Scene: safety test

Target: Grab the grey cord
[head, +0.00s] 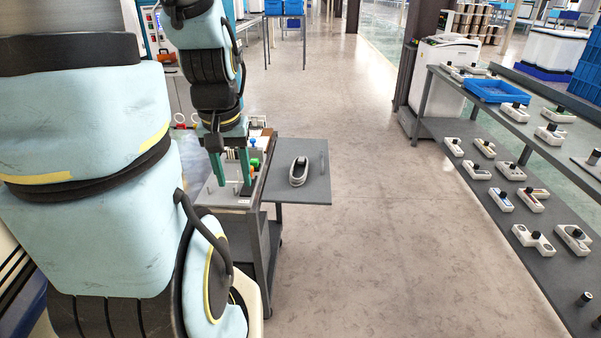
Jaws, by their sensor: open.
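A coiled grey cord (298,171) lies on the dark grey side shelf (317,188) of a small cart. My gripper (231,183) has two green fingers pointing down, spread apart. It is over the cart's top, to the left of the cord and apart from it. No held thing shows between the fingers. Part of the cart top is hidden behind my gripper and arm.
The cart (262,250) carries small coloured items near my gripper. A long grey bench (480,200) on the right holds several white devices and a blue tray (496,91). The floor (370,200) between cart and bench is clear.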

